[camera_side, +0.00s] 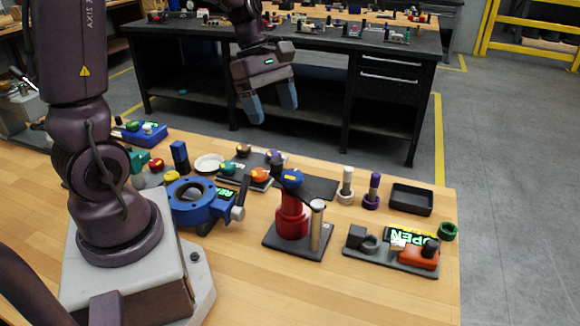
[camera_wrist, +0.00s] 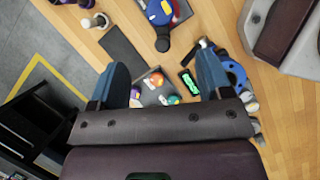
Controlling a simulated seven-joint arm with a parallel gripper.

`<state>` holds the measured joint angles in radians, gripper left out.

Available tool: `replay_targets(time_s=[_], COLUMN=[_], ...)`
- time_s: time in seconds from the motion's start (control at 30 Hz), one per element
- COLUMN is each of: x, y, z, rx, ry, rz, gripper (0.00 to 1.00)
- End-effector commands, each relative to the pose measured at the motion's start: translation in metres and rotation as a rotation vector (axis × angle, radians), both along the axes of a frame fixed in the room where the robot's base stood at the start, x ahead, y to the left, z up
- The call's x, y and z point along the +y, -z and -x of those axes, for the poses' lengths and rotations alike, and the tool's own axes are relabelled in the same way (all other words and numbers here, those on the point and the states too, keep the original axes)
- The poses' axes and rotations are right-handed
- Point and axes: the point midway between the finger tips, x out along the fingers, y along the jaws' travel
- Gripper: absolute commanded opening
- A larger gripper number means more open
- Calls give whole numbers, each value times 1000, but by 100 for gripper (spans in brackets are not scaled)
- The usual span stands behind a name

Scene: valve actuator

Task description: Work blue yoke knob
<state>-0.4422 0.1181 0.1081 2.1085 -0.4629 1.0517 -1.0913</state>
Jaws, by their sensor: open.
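A blue knob (camera_side: 291,178) sits on top of a red yoke body (camera_side: 292,216), which stands upright on a dark square plate (camera_side: 285,246). A silver post (camera_side: 317,225) stands beside it, and a dark bar shows close to the knob. The blue knob also shows at the top of the wrist view (camera_wrist: 159,11). My gripper (camera_side: 270,103) has blue fingers spread apart with nothing between them. It hangs well above the bench, apart from the knob. In the wrist view, my gripper (camera_wrist: 162,64) has the knob beyond its fingertips.
A blue ring valve (camera_side: 195,208) with a lever stands left of the yoke. A plate with colored knobs (camera_side: 258,175) lies behind. An orange-handled fixture (camera_side: 418,255) with a green OPEN label, a black tray (camera_side: 411,199) and upright pegs (camera_side: 346,186) are on the right. The front bench is clear.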

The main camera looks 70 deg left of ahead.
Motion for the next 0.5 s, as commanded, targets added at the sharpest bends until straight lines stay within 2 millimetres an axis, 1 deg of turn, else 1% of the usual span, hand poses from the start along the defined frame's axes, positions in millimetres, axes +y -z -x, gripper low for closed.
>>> replay_targets(time_s=[0.17,0.5], x=[-8,-33], y=[19,84], z=[-2,-10], rx=[9,10], ry=[-7,-5], rz=[4,4], gripper=[72,72])
